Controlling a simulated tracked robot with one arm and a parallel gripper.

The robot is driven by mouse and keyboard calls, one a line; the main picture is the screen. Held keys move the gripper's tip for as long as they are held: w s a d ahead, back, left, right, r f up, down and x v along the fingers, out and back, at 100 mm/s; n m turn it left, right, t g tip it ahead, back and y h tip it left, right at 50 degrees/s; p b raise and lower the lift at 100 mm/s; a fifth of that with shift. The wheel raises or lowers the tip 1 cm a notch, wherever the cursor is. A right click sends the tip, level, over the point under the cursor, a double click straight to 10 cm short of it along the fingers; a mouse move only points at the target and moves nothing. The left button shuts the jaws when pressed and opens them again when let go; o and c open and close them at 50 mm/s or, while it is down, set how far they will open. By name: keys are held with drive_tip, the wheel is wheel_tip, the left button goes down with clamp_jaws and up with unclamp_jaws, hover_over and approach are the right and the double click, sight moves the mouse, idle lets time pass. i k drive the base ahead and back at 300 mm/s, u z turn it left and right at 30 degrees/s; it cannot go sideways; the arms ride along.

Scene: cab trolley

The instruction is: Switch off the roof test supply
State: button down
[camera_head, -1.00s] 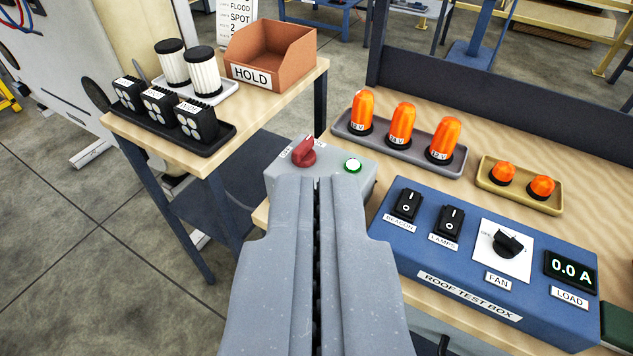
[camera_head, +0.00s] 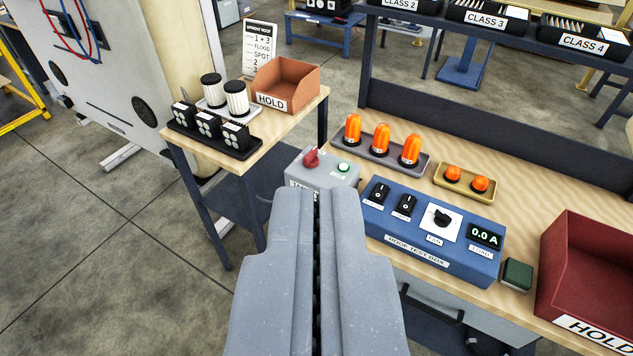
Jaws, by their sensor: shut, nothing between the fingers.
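A grey supply box (camera_head: 322,180) with a red rotary knob (camera_head: 311,157) and a white lamp with a green ring (camera_head: 343,167) stands at the left end of the bench. The knob's handle is tilted; its label is too small to read. The lower front of the box is partly hidden by my gripper (camera_head: 317,192). My gripper is shut and empty, its tips in line with the box and apart from the knob. The blue roof test box (camera_head: 430,232) stands to the right, with two black rocker switches, a fan dial and a display showing 0.0 A.
Orange beacons stand on a grey tray (camera_head: 425,172) and a tan tray (camera_head: 462,187) behind the test box. A dark red HOLD bin (camera_head: 600,265) and a green block (camera_head: 517,274) are at right. A side table (camera_head: 275,130) at left holds lamps, filters and an orange HOLD bin (camera_head: 288,84).

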sight(311, 161)
drive_tip(key=z, duration=0.4)
drive_tip(key=i, duration=0.95)
drive_tip(key=z, duration=0.5)
